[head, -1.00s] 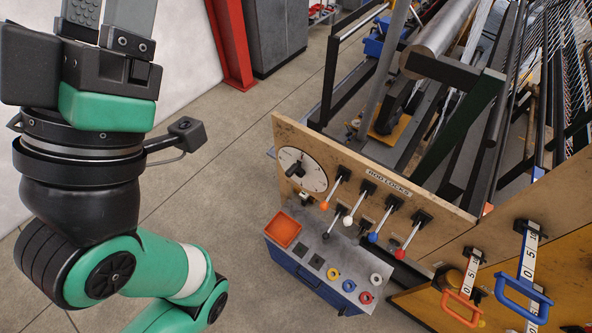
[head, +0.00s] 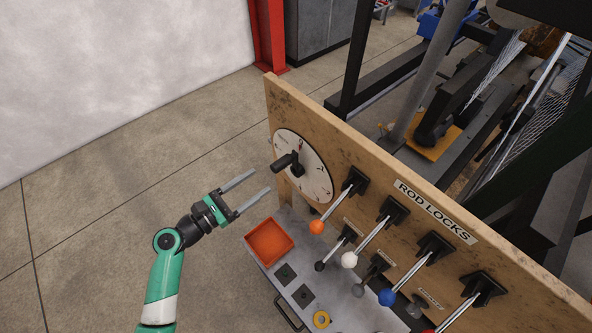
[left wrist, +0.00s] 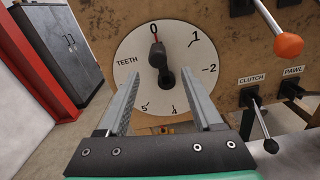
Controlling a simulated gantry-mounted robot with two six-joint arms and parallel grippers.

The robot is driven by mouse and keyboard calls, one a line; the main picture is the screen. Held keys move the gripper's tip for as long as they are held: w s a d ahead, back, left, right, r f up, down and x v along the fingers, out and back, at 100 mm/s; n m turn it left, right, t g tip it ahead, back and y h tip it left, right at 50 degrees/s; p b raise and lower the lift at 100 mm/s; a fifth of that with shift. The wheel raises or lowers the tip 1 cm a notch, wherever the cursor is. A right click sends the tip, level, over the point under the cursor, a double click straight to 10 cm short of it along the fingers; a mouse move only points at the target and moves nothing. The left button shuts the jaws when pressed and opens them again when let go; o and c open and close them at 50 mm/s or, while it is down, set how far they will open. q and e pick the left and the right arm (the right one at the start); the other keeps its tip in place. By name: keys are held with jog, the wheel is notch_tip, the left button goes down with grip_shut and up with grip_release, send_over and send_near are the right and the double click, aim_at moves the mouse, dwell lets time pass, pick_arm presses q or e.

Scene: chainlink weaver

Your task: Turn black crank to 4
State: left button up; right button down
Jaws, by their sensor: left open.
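The black crank (head: 286,161) sits on a round white dial (head: 319,186) at the left end of the wooden panel. In the left wrist view, the crank (left wrist: 157,58) points up at the 0, and the dial (left wrist: 188,63) reads TEETH, 0, 1, 2, 4 and 5; the 3 is hidden. My left gripper (head: 261,182) is open and empty, a little left of the dial in the head view, pointing at the panel. In the left wrist view its two fingers stand either side of the crank, apart from it. My right gripper is not in view.
Rod-lock levers with orange (head: 317,227), white (head: 349,260) and blue (head: 387,297) knobs jut from the panel right of the dial. Smaller clutch (head: 320,266) and pawl levers sit below. An orange tray (head: 269,241) lies under the dial. The floor at left is clear.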

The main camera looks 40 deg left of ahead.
aim_at(288, 159)
pick_arm(q)
jog(key=w, duration=0.4)
jog(key=w+d+b, duration=0.1)
jog(key=w, duration=0.7)
jog(key=shift+d+r, duration=0.2)
jog(key=shift+r, duration=0.05)
grip_shut()
dwell(0.9)
